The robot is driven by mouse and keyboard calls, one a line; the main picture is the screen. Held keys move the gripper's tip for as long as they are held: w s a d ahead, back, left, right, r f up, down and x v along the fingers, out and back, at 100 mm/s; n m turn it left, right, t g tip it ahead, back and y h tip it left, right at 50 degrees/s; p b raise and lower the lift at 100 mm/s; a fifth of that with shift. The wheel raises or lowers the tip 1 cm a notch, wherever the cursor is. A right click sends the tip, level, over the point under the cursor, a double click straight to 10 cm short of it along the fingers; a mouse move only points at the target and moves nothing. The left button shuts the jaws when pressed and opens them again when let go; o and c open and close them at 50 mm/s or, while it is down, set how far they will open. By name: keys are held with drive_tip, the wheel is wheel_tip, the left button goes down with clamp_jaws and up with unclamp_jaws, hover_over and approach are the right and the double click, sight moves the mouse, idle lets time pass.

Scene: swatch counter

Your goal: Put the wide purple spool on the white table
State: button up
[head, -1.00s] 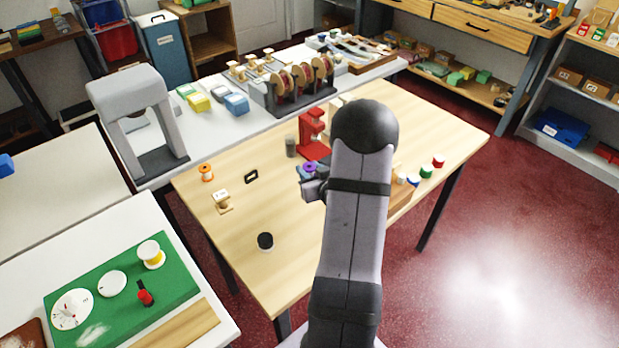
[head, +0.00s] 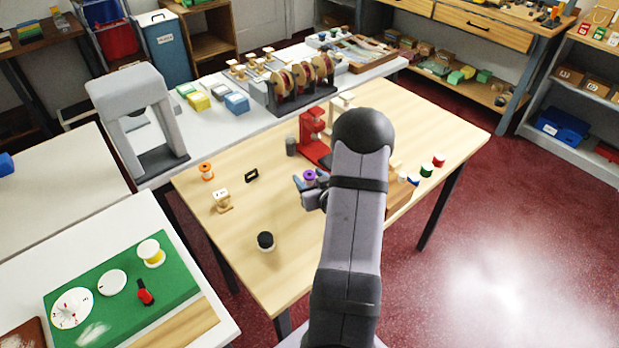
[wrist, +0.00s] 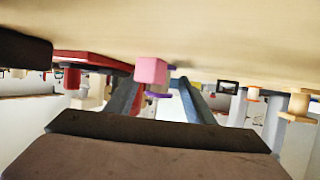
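The purple spool (head: 310,176) is at my gripper on the light wood table (head: 235,258). In the wrist view, purple edges of the spool (wrist: 158,95) show between my fingers, behind a pink block (wrist: 150,70) that hides most of it. My gripper (head: 310,185), also in the wrist view (wrist: 160,98), has its two fingers spread apart, with no clear contact on the spool. My arm hides part of the gripper in the head view. A white table (head: 205,130) stands behind the wood table; another white-topped table (head: 110,228) is at front left.
A red press (head: 313,135) and a grey cylinder (head: 291,146) stand close behind the spool. An orange spool (head: 206,171), a wooden spool (head: 221,200), a black frame (head: 251,175) and a black-topped piece (head: 265,241) stand left. Several coloured spools stand right. A grey arch (head: 133,115) is on the rear white table.

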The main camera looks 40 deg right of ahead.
drive_tip(key=shift+r, duration=0.15)
drive_tip(key=shift+s+r, duration=0.1)
drive_tip(key=v, duration=1)
drive_tip(key=shift+s+r+b, duration=0.1)
drive_tip(key=shift+s+b, duration=0.05)
drive_tip(key=shift+b, duration=0.25)
drive_tip(key=shift+o, duration=0.5)
drive_tip(key=shift+v, duration=0.75)
drive_tip(key=shift+a, duration=0.1)
